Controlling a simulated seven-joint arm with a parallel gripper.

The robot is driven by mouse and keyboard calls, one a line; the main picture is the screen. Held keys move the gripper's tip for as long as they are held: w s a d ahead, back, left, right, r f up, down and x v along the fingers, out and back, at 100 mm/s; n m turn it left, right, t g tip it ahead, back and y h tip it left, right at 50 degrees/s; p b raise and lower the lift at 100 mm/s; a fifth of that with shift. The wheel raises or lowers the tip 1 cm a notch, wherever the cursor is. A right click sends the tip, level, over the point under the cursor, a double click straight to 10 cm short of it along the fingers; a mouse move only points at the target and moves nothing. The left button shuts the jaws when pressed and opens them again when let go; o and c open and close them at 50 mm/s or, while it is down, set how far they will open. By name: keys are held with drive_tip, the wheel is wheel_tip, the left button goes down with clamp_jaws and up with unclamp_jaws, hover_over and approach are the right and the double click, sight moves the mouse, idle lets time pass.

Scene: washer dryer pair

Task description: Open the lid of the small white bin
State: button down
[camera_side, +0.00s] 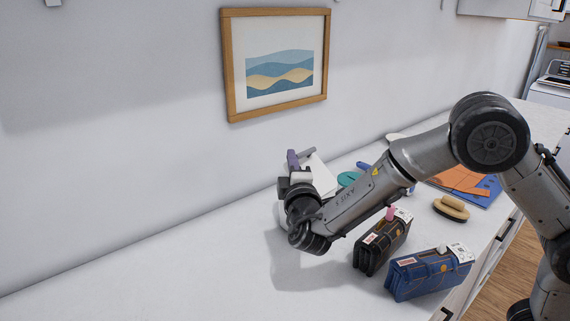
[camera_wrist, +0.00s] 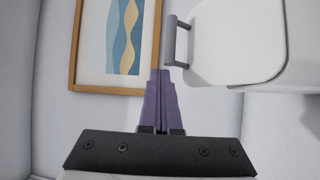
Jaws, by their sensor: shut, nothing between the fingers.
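The small white bin's lid (camera_side: 321,180) shows partly behind my wrist in the side view, as a pale panel that looks tilted up. It also shows at upper right in the wrist view (camera_wrist: 235,45). Its grey bar handle (camera_wrist: 178,43) is on the lid's left edge there. A white surface below the lid looks like the bin's body (camera_wrist: 282,130); most of the body is hidden. My gripper (camera_wrist: 160,73) has purple fingers, shut together and empty. The tips are close beside the handle; I cannot tell whether they touch. In the side view, my gripper (camera_side: 292,158) points upward.
A framed wave picture (camera_side: 278,65) hangs on the wall. A black case (camera_side: 380,247) and a blue case (camera_side: 428,275) stand on the white counter (camera_side: 150,285). A brush (camera_side: 451,208) and a teal item (camera_side: 349,179) lie farther back. The counter's left part is clear.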

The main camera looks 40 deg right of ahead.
drive_tip(key=s+r+m+t+h, duration=0.1)
drive_tip(key=s, duration=0.5)
drive_tip(key=shift+s+d+m, duration=0.3)
drive_tip(key=shift+s, duration=0.05)
drive_tip(key=shift+r, duration=0.15)
idle(0.8)
